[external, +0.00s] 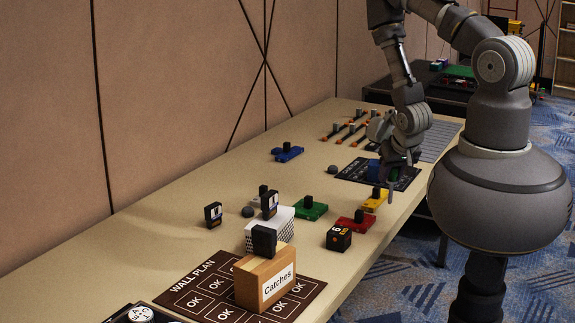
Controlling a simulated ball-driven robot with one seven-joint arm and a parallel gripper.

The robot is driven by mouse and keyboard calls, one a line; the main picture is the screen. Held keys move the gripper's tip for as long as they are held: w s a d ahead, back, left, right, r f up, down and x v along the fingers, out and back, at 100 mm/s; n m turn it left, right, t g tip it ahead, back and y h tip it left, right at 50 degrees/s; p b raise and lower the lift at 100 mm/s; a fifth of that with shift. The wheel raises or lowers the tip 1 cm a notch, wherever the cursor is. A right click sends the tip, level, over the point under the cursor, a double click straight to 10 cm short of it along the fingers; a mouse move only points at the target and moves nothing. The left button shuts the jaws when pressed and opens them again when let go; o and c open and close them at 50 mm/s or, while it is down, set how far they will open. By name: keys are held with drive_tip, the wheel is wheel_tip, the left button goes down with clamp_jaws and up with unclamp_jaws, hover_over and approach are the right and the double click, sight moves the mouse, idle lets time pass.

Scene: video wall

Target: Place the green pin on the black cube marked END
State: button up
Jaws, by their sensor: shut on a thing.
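My gripper (398,172) is at the right of the table, pointing down over a black mat (352,172). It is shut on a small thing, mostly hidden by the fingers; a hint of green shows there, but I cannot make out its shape.
Yellow (375,200) and red (355,222) knobbed blocks lie near the front edge; a blue one (287,154) lies farther back. Several orange-tipped tools (345,133) lie behind. The table's left middle is clear.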

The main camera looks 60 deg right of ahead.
drive_tip(key=w+a+r+n+t+y+p, duration=0.1)
drive_tip(key=w+a+r+n+y+p, duration=0.2)
drive_tip(key=a, duration=0.6)
drive_tip(key=w+a+r+n+t+p, duration=0.1)
drive_tip(key=w+a+r+n, duration=0.3)
drive_tip(key=a, duration=0.6)
drive_tip(key=shift+n, duration=0.3)
drive_tip(key=f, duration=0.4)
drive_tip(key=f+b, duration=0.1)
drive_tip(key=f, duration=0.2)
drive_tip(key=shift+s+a, duration=0.3)
drive_tip(key=shift+f+b, duration=0.15)
drive_tip(key=shift+b, duration=0.15)
drive_tip(key=o, duration=1.1)
